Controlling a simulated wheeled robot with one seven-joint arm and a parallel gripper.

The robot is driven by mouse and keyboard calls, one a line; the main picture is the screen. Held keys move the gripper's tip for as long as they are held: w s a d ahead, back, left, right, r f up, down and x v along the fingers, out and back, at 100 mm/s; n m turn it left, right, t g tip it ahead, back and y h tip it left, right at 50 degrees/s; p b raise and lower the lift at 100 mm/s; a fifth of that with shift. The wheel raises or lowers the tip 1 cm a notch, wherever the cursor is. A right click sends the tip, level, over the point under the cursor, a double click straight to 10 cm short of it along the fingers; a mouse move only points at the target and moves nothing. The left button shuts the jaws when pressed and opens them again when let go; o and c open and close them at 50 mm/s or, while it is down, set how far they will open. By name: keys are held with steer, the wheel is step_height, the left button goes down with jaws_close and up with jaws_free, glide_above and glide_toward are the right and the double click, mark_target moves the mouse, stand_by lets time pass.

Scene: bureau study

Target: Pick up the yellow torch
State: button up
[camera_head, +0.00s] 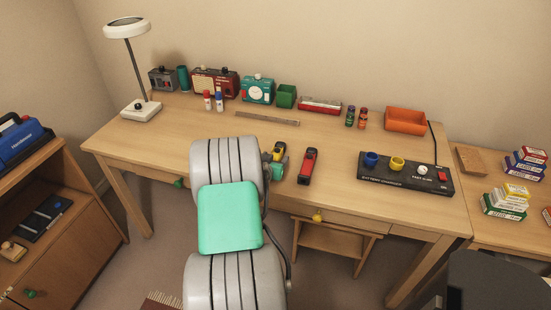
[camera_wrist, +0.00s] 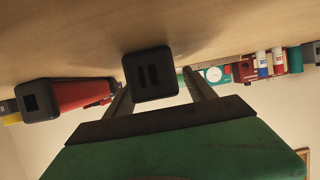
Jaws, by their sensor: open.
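The yellow torch (camera_head: 279,150), with black parts, lies on the desk and is partly hidden by my arm in the head view. My gripper (camera_head: 277,168) is at its near end, low over the desk. In the wrist view, which looks upside down, a black square torch end (camera_wrist: 150,75) shows between the two open fingers of my gripper (camera_wrist: 157,84); its yellow body is hidden there. I cannot tell whether the fingers touch it. A red torch (camera_head: 308,165) with black ends lies just to the right; it also shows in the wrist view (camera_wrist: 78,96).
A black battery charger (camera_head: 430,186) with coloured cups stands to the right on the desk (camera_head: 200,127). An orange tray (camera_head: 405,120), a ruler (camera_head: 267,118), small bottles and radios stand farther back. The desk between the torches and the ruler is clear.

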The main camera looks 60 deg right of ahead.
jaws_close()
stand_by(0.7)
steer(key=shift+r, duration=0.1)
